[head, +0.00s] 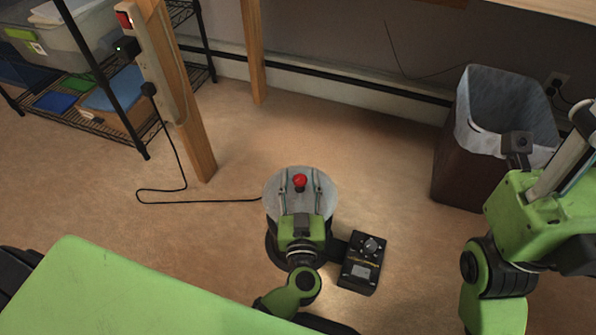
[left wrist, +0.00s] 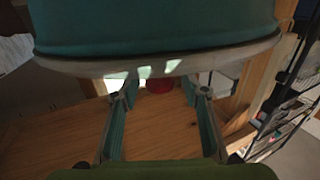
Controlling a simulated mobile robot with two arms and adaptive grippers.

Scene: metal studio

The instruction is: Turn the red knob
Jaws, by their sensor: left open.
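A small red knob (head: 300,182) stands on the grey top of a round piece (head: 273,187) on the floor. My left gripper (head: 301,176) is over that top, its two fingers apart, one on each side of the knob. No contact with the knob shows.
A waste bin (head: 452,160) with a pale liner stands at the right, behind my right arm. A wooden post (head: 188,115) carries a cord (head: 185,187) that runs along the floor to the round piece. A wire shelf (head: 110,125) with bins is at the upper left.

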